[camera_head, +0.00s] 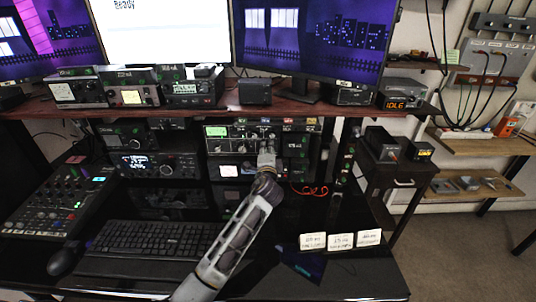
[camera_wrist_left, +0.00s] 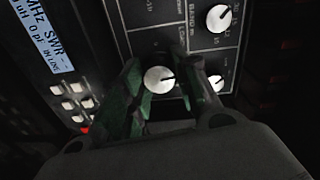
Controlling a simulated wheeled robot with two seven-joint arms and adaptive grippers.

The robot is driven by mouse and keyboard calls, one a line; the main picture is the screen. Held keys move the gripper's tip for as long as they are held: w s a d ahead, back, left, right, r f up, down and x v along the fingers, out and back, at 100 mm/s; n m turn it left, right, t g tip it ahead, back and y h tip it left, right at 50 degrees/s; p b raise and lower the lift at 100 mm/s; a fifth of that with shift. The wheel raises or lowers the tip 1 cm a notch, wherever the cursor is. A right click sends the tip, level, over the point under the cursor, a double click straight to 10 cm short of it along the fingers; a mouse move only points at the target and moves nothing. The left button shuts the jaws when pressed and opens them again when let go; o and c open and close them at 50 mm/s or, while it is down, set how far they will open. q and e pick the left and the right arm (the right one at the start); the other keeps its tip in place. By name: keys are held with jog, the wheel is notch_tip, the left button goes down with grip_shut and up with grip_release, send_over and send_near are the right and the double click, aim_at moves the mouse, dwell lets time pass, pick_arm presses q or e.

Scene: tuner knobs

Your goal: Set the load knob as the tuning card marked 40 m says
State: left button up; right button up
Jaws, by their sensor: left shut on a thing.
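In the left wrist view the gripper (camera_wrist_left: 163,90) is shut on a white round knob (camera_wrist_left: 158,80) with a dark pointer line, one finger on each side. Another white knob (camera_wrist_left: 219,18), near the word BAND, and a partly covered one (camera_wrist_left: 215,83) are beside it.
A keyboard (camera_head: 155,239), a mouse (camera_head: 65,258) and a mixer (camera_head: 62,199) lie at the left of the desk. More radio units (camera_head: 155,164) stand left of the tuner. Red cable (camera_head: 310,190) hangs just right of my gripper.

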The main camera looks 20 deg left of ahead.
pick_arm(q)
jog(key=shift+a+f+n+b, duration=0.1)
jog(key=shift+n+b, duration=0.2)
jog(key=shift+n, duration=0.6)
pick_arm(e)
jog(key=shift+w+a+r, duration=0.45)
jog(key=shift+w+r, duration=0.05)
jog(key=shift+r, duration=0.4)
pick_arm(q)
jog(key=o, duration=1)
pick_arm(e)
jog(key=shift+a, duration=0.1)
pick_arm(q)
jog(key=shift+v, duration=6)
